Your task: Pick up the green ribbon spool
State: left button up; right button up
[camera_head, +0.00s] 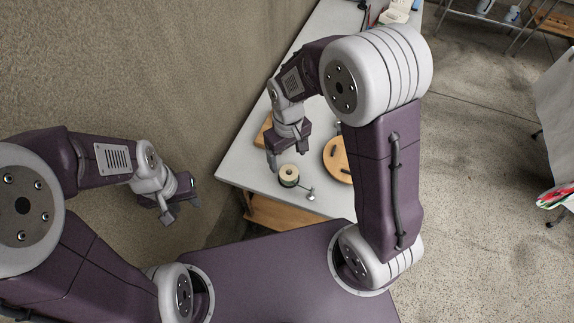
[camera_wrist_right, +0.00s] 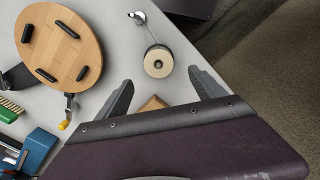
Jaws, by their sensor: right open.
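The green ribbon spool (camera_head: 289,175) stands upright near the table's near corner, with a pale round top and a dark green side. In the right wrist view the spool (camera_wrist_right: 158,61) shows from above, with a dark centre hole. It lies beyond the fingertips, roughly between their lines. My right gripper (camera_head: 287,159) is above the table just behind the spool. Its fingers (camera_wrist_right: 160,88) are apart with nothing between them and do not touch the spool. My left gripper (camera_head: 181,206) is off the table's left side, empty, its fingers seemingly apart.
A round wooden board (camera_head: 338,160) with dark pieces lies right of the spool. A small metal knob on a rod (camera_head: 310,193) is close by the spool. A wooden block (camera_wrist_right: 152,104) sits behind it. A blue object (camera_wrist_right: 38,150) and green brush (camera_wrist_right: 10,105) lie farther off.

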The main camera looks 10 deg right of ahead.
aim_at(289, 171)
jog(key=f, duration=0.2)
jog(key=shift+s+d+f, duration=0.1)
jog(key=shift+s+f, duration=0.25)
jog(key=shift+w+f, duration=0.2)
jog(key=shift+f, duration=0.2)
notch_tip(289, 171, down, 4)
jog(key=shift+s+d+f+b, duration=0.1)
jog(key=shift+b, duration=0.2)
jog(key=shift+f, duration=0.45)
jog(key=c, duration=1.4)
notch_tip(289, 171, up, 10)
jog(key=shift+f+p, duration=0.2)
jog(key=shift+p, duration=0.4)
jog(key=shift+c, duration=0.3)
jog(key=shift+r, duration=0.3)
